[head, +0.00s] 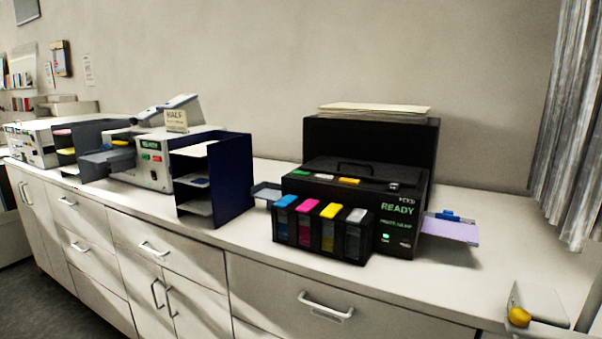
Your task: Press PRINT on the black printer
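The black printer (408,195) stands on the white counter, right of the middle of the head view. Its front shows green READY lettering, smaller green text under it, and a small lit greenish-white button (386,237) low on the panel. A second small mark sits to the right of that button; its label is too small to read. I cannot read which control says PRINT. Several ink tanks (320,229) in blue, magenta, yellow and grey stand at the printer's front left. Neither of my grippers is in view.
Lilac paper (450,230) sticks out on the printer's right. A dark blue shelf rack (232,178) and a white printer with a HALF sign (176,121) stand to the left. A white box with a yellow knob (519,316) is at the front right. Counter (490,284) before the printer is clear.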

